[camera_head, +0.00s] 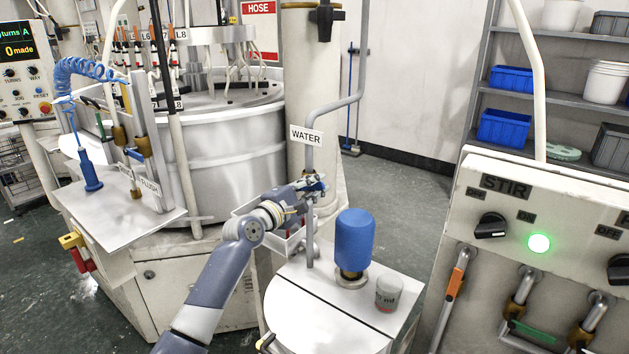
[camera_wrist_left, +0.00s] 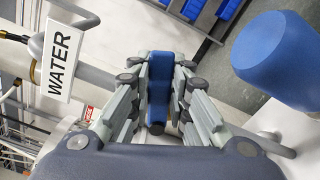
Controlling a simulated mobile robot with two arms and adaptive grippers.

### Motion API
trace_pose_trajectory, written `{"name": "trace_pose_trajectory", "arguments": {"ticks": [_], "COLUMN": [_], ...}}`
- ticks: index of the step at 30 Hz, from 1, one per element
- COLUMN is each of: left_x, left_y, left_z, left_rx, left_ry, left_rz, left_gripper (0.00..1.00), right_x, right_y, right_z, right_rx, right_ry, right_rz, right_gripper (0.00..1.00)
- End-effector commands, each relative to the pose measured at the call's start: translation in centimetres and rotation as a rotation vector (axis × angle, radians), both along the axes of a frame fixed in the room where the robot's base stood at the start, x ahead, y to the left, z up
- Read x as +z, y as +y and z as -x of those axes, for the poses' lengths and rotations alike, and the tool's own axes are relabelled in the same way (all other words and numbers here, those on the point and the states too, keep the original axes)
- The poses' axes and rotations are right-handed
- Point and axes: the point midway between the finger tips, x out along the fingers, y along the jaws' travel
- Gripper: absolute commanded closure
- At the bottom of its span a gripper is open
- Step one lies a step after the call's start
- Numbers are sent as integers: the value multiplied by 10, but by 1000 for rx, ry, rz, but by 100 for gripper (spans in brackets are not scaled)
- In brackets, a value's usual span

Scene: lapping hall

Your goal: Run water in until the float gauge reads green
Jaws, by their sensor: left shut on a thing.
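The WATER sign (camera_head: 306,136) hangs on a grey pipe (camera_head: 310,230) that runs down to a white tank top (camera_head: 330,315). My left gripper (camera_head: 314,188) is at this pipe, below the sign. In the left wrist view its fingers are shut on a blue valve handle (camera_wrist_left: 159,85). A blue rounded container (camera_head: 355,240) stands on the tank top, and it also shows in the left wrist view (camera_wrist_left: 280,60). A small grey, clear-looking cylinder (camera_head: 388,293) with dark markings and a reddish band low down stands beside it; its reading is too small to tell. My right gripper is out of view.
A STIR panel (camera_head: 560,215) with a black knob and lit green lamp (camera_head: 539,243) stands at the right. A large round metal machine (camera_head: 235,150) and a FLUSH table (camera_head: 110,205) are at the left. Shelves (camera_head: 560,95) stand behind.

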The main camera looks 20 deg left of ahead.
Motion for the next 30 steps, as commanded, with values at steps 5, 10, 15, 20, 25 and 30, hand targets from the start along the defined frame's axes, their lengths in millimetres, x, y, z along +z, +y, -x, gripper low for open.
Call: {"name": "trace_pose_trajectory", "arguments": {"ticks": [5,10,15,20,25,30], "left_x": [6,6,6,5,5,6], "left_y": [1,2,2,2,2,2], "left_z": [-1,-1,-1,-1,-1,-1], "left_rx": [-1,-1,-1,-1,-2,-1], "left_ry": [29,42,46,46,47,46], "left_rz": [78,115,126,126,125,124], "left_gripper": [100,100,100,100,72,62], "right_x": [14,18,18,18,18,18], "right_y": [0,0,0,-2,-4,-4], "right_z": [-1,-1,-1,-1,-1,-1], "right_rx": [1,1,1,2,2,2], "right_ry": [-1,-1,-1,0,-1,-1], "right_rz": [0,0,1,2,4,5], "right_gripper": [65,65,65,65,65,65]}}
